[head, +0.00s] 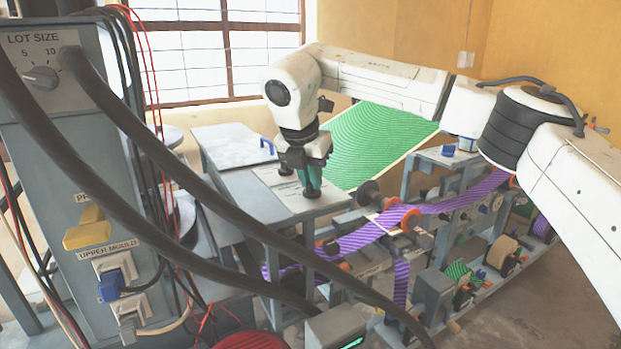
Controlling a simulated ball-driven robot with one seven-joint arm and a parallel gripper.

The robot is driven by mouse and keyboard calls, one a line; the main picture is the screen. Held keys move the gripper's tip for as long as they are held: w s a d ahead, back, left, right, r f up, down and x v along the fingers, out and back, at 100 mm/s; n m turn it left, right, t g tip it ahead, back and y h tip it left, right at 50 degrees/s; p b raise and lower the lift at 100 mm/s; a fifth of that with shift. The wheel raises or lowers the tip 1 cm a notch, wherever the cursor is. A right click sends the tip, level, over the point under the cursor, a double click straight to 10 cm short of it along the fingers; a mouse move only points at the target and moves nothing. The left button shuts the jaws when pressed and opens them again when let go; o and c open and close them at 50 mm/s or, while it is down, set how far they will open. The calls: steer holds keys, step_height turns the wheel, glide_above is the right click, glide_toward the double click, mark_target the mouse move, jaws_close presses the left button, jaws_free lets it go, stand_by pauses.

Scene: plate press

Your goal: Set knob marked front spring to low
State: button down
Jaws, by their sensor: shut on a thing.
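My gripper (311,192) points straight down onto the flat top of a grey bench in the middle of the head view. Its fingers are shut on a small knob at the bench top, which the fingers mostly hide. A pale label plate (275,181) with small dark print lies on the bench top just left of the fingers. Its words are too small to read, so I cannot confirm the front spring marking or the knob's setting.
A grey cabinet (40,130) on the left has a lot size knob (41,77), a yellow handle (88,234) and a blue plug (110,284). Thick black hoses cross the foreground. A purple striped web (365,236) runs over rollers on the right, below a green sheet (375,140).

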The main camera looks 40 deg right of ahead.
steer(key=n+t, duration=0.1)
steer(key=n, duration=0.2)
steer(key=n+t+y+b, duration=0.1)
steer(key=n, duration=0.2)
steer(key=shift+s+d, duration=0.15)
steer(key=n+y, duration=0.1)
steer(key=n, duration=0.2)
steer(key=n+t+y+p, duration=0.1)
steer(key=n, duration=0.2)
steer(key=shift+d+r+y, duration=0.15)
steer(key=shift+r+y, duration=0.05)
steer(key=shift+y, duration=0.1)
steer(key=n+y+p, duration=0.1)
steer(key=n, duration=0.2)
steer(key=n+y+p, duration=0.1)
steer(key=n+p, duration=0.1)
steer(key=shift+d+n, duration=0.15)
steer(key=shift+n, duration=0.25)
steer(key=n+y+p, duration=0.1)
steer(key=n, duration=0.1)
steer(key=n+g+p, duration=0.1)
steer(key=n, duration=0.1)
steer(key=shift+n+y, duration=0.3)
steer(key=shift+y, duration=0.1)
steer(key=shift+p, duration=0.3)
steer(key=c, duration=1.1)
jaws_free()
steer(key=shift+f, duration=0.15)
steer(key=shift+c, duration=0.2)
steer(key=shift+d, duration=0.1)
